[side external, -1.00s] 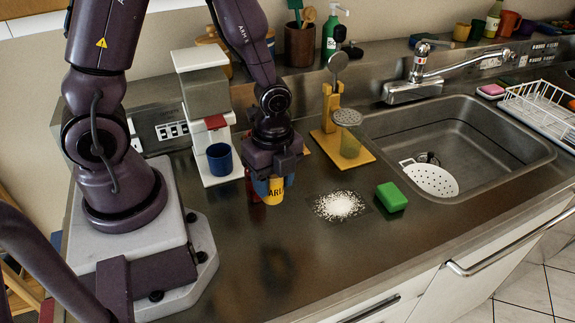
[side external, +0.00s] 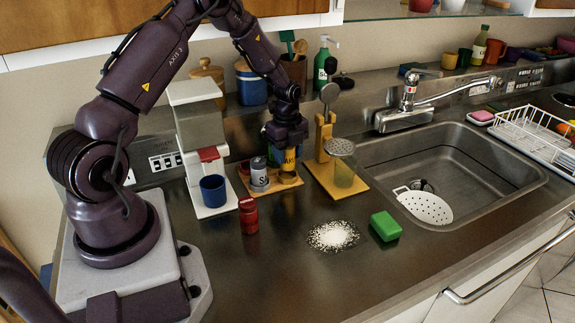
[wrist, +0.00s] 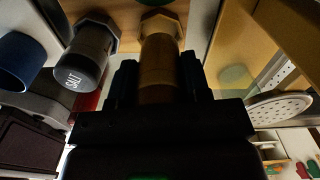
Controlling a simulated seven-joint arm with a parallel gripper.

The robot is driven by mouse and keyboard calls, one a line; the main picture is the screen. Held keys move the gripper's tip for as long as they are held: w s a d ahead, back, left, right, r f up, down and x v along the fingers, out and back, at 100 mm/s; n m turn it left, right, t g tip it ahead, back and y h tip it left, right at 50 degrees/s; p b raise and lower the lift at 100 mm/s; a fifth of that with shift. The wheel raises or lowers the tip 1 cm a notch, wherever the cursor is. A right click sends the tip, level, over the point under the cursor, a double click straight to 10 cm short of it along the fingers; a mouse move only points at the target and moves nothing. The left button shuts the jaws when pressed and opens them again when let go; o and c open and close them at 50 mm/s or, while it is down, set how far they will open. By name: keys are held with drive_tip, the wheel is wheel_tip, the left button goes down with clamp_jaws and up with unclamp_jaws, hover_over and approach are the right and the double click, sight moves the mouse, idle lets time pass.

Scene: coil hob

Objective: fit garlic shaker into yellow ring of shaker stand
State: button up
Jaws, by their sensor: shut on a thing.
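My gripper (side external: 287,146) is shut on the yellow garlic shaker (side external: 289,160) and holds it upright over the right part of the shaker stand (side external: 284,187). A yellow-brown ring (side external: 289,178) is at the shaker's lower end; the ring (wrist: 160,20) also shows in the wrist view, in line with the held shaker (wrist: 158,62). I cannot tell whether the shaker's base is inside the ring or just above it. The grey salt shaker (side external: 259,176) stands upright in the stand's left place and also shows in the wrist view (wrist: 86,58).
A red shaker (side external: 248,215) stands on the counter in front of the stand. A coffee machine with a blue mug (side external: 213,190) is left. A yellow holder (side external: 324,150) with a strainer is close right. White grains (side external: 333,236) and a green sponge (side external: 385,226) lie in front.

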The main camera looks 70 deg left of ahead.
sight(288, 164)
drive_tip(key=shift+f, duration=1.75)
drive_tip(key=shift+f, duration=0.1)
drive_tip(key=o, duration=1)
drive_tip(key=shift+c, duration=0.2)
